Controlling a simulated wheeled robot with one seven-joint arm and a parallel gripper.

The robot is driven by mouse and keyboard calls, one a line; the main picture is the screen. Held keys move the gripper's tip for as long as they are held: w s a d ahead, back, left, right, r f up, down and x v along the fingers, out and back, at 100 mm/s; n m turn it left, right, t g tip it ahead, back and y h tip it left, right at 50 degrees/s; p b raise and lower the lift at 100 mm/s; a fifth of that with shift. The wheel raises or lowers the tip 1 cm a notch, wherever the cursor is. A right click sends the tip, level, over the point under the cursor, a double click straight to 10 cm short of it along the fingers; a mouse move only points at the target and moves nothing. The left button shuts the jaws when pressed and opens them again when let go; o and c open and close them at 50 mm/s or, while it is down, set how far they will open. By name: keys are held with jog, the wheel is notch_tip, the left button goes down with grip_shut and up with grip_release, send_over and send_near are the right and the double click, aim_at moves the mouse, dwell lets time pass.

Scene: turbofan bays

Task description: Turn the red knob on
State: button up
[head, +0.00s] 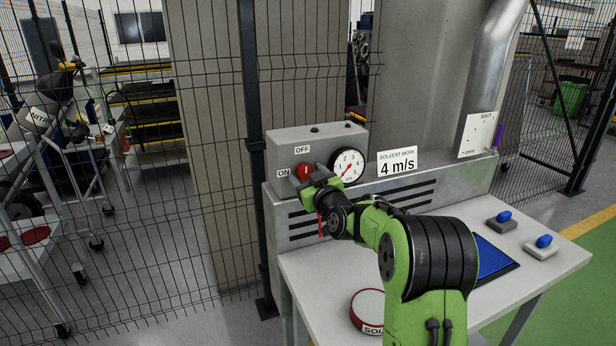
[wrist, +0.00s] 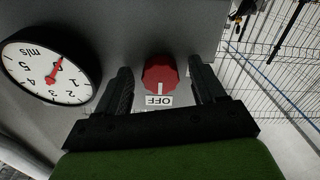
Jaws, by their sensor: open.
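The red knob (head: 303,171) is on the front of a grey control box (head: 330,138), with an OFF label above it and an ON label to its left. In the wrist view the red knob (wrist: 160,72) shows between the fingers, its white mark pointing at the upside-down OFF label (wrist: 158,100). My gripper (wrist: 161,80) is open, one finger on each side of the knob, with visible gaps. In the head view my gripper (head: 317,181) is at the box front and partly covers the knob's lower right.
A round m/s gauge (head: 347,166) sits close right of the knob. A sign (head: 397,162) reads "SOLVENT WORK 4 m/s". A bench (head: 325,282) with a red-rimmed round container (head: 368,309) and blue-handled items (head: 504,219) stands below. Wire fencing (head: 215,220) is at left.

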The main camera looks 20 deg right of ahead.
jog(key=shift+c, duration=0.4)
jog(key=c, duration=1)
jog(key=shift+m, duration=0.3)
jog(key=m+b, duration=0.1)
jog(key=m, duration=0.2)
jog(key=shift+m, duration=0.3)
jog(key=m+b, duration=0.1)
jog(key=m, duration=0.3)
jog(key=shift+a+m, duration=0.15)
jog(key=shift+m, duration=0.15)
jog(key=m, duration=0.4)
jog(key=shift+r, duration=0.1)
jog(key=shift+m+p, duration=0.7)
jog(key=shift+m, duration=1.8)
